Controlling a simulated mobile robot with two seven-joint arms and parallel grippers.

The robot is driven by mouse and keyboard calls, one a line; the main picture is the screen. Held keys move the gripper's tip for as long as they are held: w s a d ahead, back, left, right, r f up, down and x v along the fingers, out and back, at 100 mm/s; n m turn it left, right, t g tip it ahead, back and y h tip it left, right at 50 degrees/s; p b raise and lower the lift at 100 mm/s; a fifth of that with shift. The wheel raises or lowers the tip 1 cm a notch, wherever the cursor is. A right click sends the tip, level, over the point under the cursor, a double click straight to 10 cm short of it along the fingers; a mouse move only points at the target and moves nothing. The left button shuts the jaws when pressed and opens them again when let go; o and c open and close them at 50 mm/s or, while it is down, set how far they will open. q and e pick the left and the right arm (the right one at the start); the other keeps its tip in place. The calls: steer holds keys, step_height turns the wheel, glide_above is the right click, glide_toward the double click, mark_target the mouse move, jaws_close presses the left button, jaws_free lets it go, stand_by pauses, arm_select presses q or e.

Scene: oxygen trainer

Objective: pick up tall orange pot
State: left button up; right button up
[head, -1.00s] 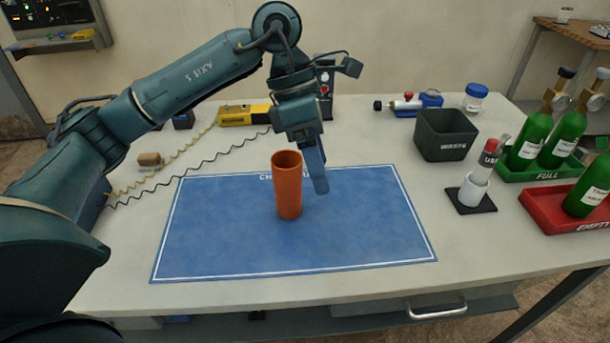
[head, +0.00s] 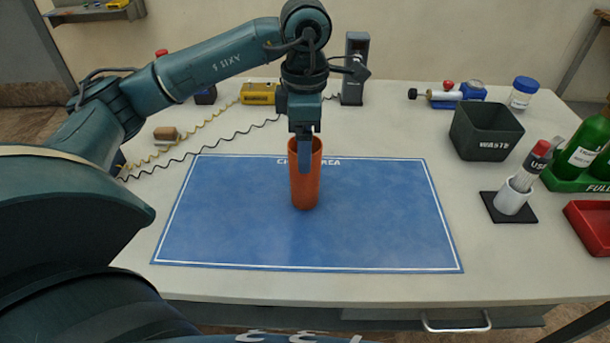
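The tall orange pot (head: 304,190) stands upright on the blue mat (head: 380,225), near its middle. My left gripper (head: 304,165) points down at the pot's top. One finger shows, overlapping the rim and the upper front wall. The other finger is hidden, so I cannot tell how far apart they are, or whether they touch the pot. My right gripper is out of view.
A black waste bin (head: 484,133), a white holder (head: 513,197) and a red tray (head: 590,228) stand to the right. A yellow device (head: 259,93) and a dark upright device (head: 354,70) stand behind. The mat around the pot is clear.

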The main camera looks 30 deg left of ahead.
mark_target(304, 188)
arm_select(q)
steer(key=shift+f, duration=1.95)
steer(key=c, duration=1.3)
